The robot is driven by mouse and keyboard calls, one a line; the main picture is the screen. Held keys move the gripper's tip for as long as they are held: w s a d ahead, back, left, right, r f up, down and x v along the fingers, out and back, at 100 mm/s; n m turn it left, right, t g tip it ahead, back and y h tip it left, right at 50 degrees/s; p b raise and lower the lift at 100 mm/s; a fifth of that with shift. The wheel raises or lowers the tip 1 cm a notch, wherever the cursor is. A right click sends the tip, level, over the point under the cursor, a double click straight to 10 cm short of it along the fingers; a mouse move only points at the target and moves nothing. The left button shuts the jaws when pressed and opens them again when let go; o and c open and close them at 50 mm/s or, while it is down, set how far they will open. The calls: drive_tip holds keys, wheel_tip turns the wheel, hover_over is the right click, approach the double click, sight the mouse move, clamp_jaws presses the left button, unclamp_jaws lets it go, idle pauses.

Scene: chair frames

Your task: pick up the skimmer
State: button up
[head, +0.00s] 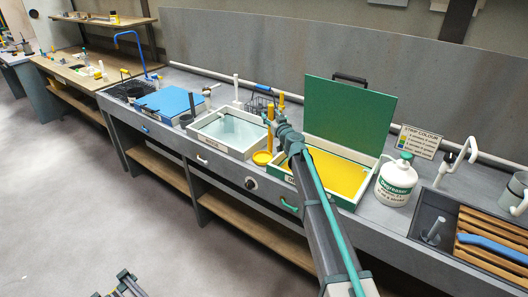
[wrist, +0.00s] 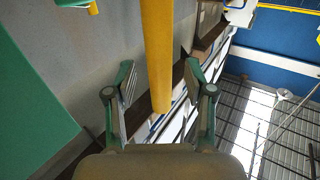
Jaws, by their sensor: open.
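The skimmer shows in the head view as a shallow yellow dish (head: 262,157) low at the front of the counter, between the basin of pale liquid and the green box. A yellow upright handle (head: 269,140) rises from it beside my gripper (head: 276,121). In the wrist view a yellow rod (wrist: 158,50), which looks like the handle, stands between the two spread fingers of my gripper (wrist: 158,82). Gaps show on both sides of it, so the fingers are open and not closed on it. The dish is not clearly visible in the wrist view.
The green box with yellow contents (head: 338,174) has its lid (head: 347,118) raised close to my arm. The pale-liquid basin (head: 229,130) is at the left. A white degreaser bottle (head: 396,181) and a wooden rack (head: 490,236) stand at the right.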

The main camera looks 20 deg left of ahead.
drive_tip(key=shift+w+a, duration=0.4)
drive_tip(key=shift+w, duration=0.05)
clamp_jaws()
drive_tip(key=shift+r, duration=0.1)
